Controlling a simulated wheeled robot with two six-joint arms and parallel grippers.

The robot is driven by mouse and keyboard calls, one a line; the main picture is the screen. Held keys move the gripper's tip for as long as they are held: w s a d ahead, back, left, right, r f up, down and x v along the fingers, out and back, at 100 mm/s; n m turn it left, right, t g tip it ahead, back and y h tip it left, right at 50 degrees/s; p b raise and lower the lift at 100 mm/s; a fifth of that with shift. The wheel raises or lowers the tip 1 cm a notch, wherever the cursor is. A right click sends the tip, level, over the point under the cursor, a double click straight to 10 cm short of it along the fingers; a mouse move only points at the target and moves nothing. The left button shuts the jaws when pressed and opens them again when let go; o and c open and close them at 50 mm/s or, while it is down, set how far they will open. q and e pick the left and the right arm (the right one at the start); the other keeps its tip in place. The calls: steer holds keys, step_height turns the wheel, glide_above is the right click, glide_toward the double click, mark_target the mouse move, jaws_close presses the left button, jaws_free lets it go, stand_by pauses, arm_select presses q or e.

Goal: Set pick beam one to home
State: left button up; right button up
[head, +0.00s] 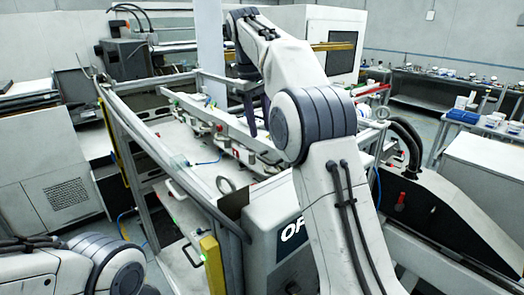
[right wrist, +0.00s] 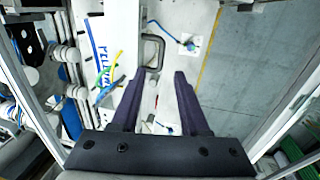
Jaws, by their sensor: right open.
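A long pale beam (head: 232,143) carrying several white clamp-like units runs diagonally through the framed machine in the head view. I cannot tell for certain whether it is pick beam one. My right gripper (head: 252,118) points down over the machine, partly hidden behind my own arm. My left gripper is out of view.
The machine's metal frame (head: 165,150) surrounds the work area. A yellow post (head: 211,263) stands at its front. Blue cable (head: 205,162) lies on the machine's bed. In the right wrist view, a grey floor (right wrist: 255,70) is clear on the right. A bench (head: 480,125) stands at far right.

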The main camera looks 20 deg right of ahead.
mark_target(264, 160)
steer(key=f, duration=0.3)
steer(key=d+f, duration=0.1)
steer(key=f, duration=0.5)
steer(key=shift+w+d, duration=0.15)
steer(key=shift+w, duration=0.1)
jaws_close()
stand_by(1.0)
